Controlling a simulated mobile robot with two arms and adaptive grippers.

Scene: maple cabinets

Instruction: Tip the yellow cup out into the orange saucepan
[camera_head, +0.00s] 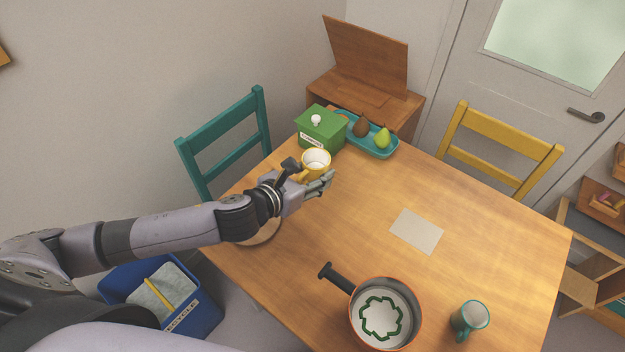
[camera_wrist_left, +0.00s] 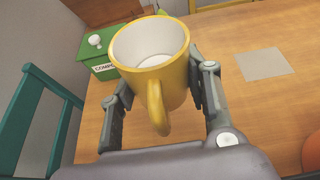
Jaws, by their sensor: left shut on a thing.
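The yellow cup (camera_head: 316,163) is at the far left part of the table, in my left gripper (camera_head: 312,182). In the left wrist view the cup (camera_wrist_left: 150,62) sits between the two fingers of the gripper (camera_wrist_left: 158,95), with its handle toward the wrist. The cup is roughly upright, and its inside looks white with no clear contents. The orange saucepan (camera_head: 416,322) stands at the near edge of the table, its black handle pointing to the upper left. A dark green wavy ring lies on its pale inside. My right gripper is not in view.
A green compost box (camera_head: 321,128) and a teal tray (camera_head: 378,152) with pears stand at the table's far corner. A teal mug (camera_head: 469,319) stands right of the saucepan. A paper sheet (camera_head: 417,231) lies mid-table. A round plate-like thing is partly hidden under my left arm.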

